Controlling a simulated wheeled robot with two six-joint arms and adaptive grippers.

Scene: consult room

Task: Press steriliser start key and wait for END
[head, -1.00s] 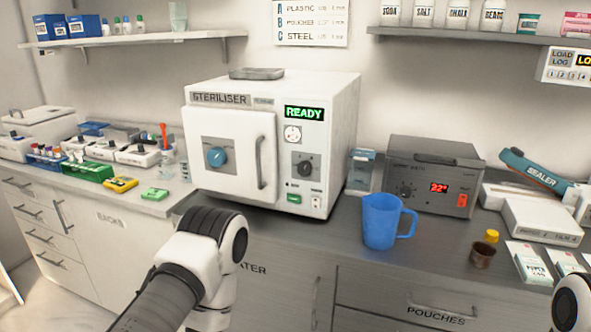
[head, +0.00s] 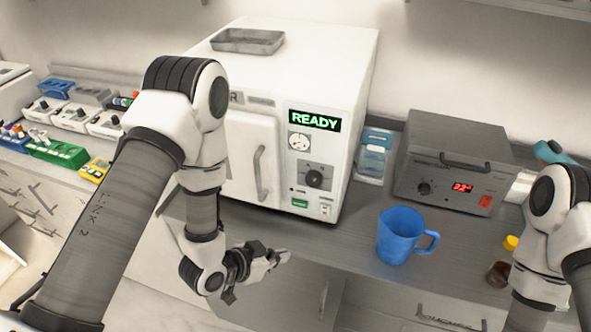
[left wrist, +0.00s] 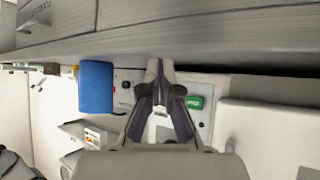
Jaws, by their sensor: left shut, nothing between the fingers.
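The white steriliser (head: 345,80) stands on the counter, its door shut. Its display (head: 314,121) reads READY in green. The small green start key (head: 300,203) is low on its front panel, left of a small white switch (head: 325,210). My left gripper (head: 283,257) is shut and empty, in front of and below the panel, apart from the key. In the left wrist view, which is upside down, the shut fingers (left wrist: 160,68) show with the green key (left wrist: 195,102) just to their right. My left arm hides part of the door. My right gripper is out of view.
A blue jug (head: 399,236) stands right of the steriliser, with a grey heater-like box (head: 455,160) reading 22 behind it. A brown cup (head: 498,274) is near the right. A metal tray (head: 248,41) lies on the steriliser. The counter's front edge is close to my gripper.

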